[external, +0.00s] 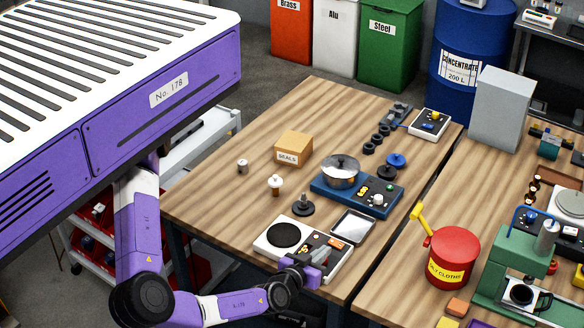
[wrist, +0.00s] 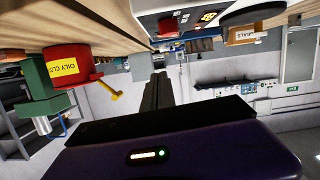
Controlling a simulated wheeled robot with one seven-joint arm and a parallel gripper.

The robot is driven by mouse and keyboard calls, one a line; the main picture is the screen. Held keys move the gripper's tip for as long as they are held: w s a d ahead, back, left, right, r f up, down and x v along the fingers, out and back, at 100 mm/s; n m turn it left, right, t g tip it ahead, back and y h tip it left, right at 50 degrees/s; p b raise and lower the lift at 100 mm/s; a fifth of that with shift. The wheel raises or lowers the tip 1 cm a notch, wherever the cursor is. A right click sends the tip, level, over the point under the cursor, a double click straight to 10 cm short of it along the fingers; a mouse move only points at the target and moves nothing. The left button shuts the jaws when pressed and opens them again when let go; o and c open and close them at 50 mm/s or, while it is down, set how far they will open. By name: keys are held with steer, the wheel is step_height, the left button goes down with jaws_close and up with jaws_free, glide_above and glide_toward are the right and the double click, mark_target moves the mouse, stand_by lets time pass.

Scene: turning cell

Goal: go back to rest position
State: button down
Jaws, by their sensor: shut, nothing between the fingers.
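My gripper (external: 326,252) is purple with grey fingers and sits at the front edge of the wooden table, in front of or just over the right part of a white device with a black round plate (external: 284,235). I cannot tell whether it touches the device. In the wrist view the dark fingers (wrist: 158,90) are together with nothing between them. That view is upside down, with the table along its top. My arm reaches in from the lower left, bent low beside the table.
A blue unit (external: 325,189) with a metal pot, a cardboard seals box (external: 293,149) and a dark-framed tray (external: 353,225) stand on the table. A red oily-cloths can (external: 453,257) and a green machine (external: 508,262) stand on the right table.

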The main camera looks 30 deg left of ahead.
steer(key=s+a+f+n+g+y+b, duration=0.1)
steer(key=s+a+n, duration=0.15)
steer(key=a, duration=0.85)
steer(key=s+a+f+n+y+b, duration=0.1)
steer(key=s+a+f, duration=0.15)
steer(key=a, duration=0.75)
steer(key=s+a+r+m+h+b, duration=0.1)
steer(key=a+r+m, duration=0.3)
steer(key=a, duration=0.8)
steer(key=shift+s+a+r+t+h, duration=0.15)
steer(key=shift+s+r+t+h, duration=0.2)
steer(key=shift+s+r, duration=0.3)
